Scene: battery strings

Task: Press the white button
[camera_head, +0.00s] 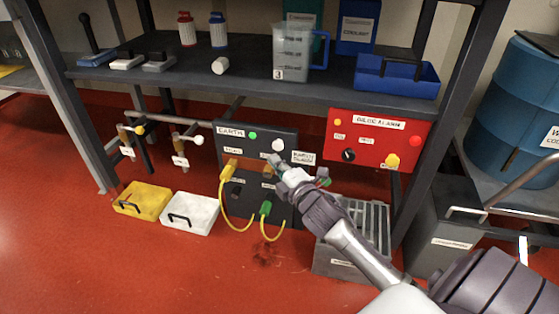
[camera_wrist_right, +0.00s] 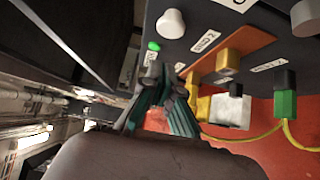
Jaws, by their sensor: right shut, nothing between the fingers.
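The white button (camera_head: 278,146) is a round white cap on the upper right of a dark panel (camera_head: 290,137) under the bench. In the right wrist view a round white cap (camera_wrist_right: 171,23) stands out from the dark panel beside a green light (camera_wrist_right: 153,46). My right gripper (camera_head: 276,161) is shut and empty, its tips just below the button in the head view. In the right wrist view the gripper (camera_wrist_right: 155,80) shows below the cap, apart from it in the picture. Its exact distance from the panel is unclear. My left gripper is not in view.
A red alarm panel (camera_head: 378,140) is to the right. Yellow (camera_head: 143,201) and white (camera_head: 190,212) cases lie on the red floor. The bench shelf (camera_head: 185,83) is above.

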